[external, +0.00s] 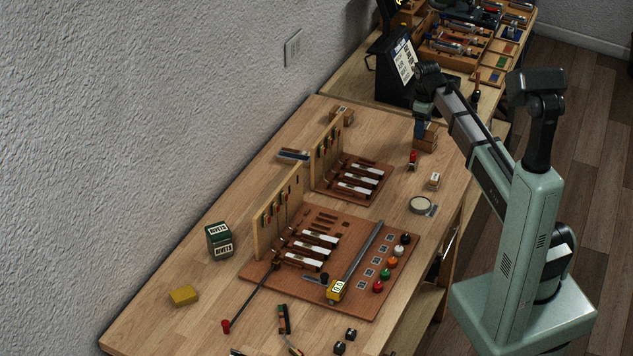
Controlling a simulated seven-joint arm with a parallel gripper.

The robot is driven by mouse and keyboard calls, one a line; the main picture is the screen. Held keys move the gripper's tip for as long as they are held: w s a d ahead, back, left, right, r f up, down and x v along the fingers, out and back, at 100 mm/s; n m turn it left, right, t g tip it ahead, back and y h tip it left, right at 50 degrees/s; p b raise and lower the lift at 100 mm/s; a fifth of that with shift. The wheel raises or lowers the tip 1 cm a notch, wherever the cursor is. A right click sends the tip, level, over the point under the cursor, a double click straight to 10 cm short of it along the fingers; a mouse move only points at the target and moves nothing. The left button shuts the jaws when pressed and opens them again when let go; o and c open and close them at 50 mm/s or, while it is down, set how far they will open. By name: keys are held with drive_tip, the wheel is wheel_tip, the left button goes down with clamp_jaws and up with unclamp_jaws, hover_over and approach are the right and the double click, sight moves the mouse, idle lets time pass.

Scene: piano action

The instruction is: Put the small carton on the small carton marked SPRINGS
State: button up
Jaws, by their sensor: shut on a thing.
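My gripper (421,128) is at the far right part of the bench, pointing down, shut on a small brown carton (431,131). The gripper partly hides this carton. Directly below it is another small brown carton (426,146). The two look stacked, but I cannot tell whether they touch. No SPRINGS marking is readable on either from here. Another brown carton (341,114) stands by the wall at the back, its label too small to read.
A red-topped item (412,160), a small labelled box (434,180) and a round dish (420,205) are nearby. A dark display stand (392,68) rises behind the gripper. Piano action models (350,178) fill the middle. Dark green boxes (219,241) stand at left.

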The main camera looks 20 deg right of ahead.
drive_tip(key=o, duration=1.1)
drive_tip(key=shift+c, duration=0.2)
wheel_tip(320, 180, up, 12)
drive_tip(key=shift+r, duration=0.1)
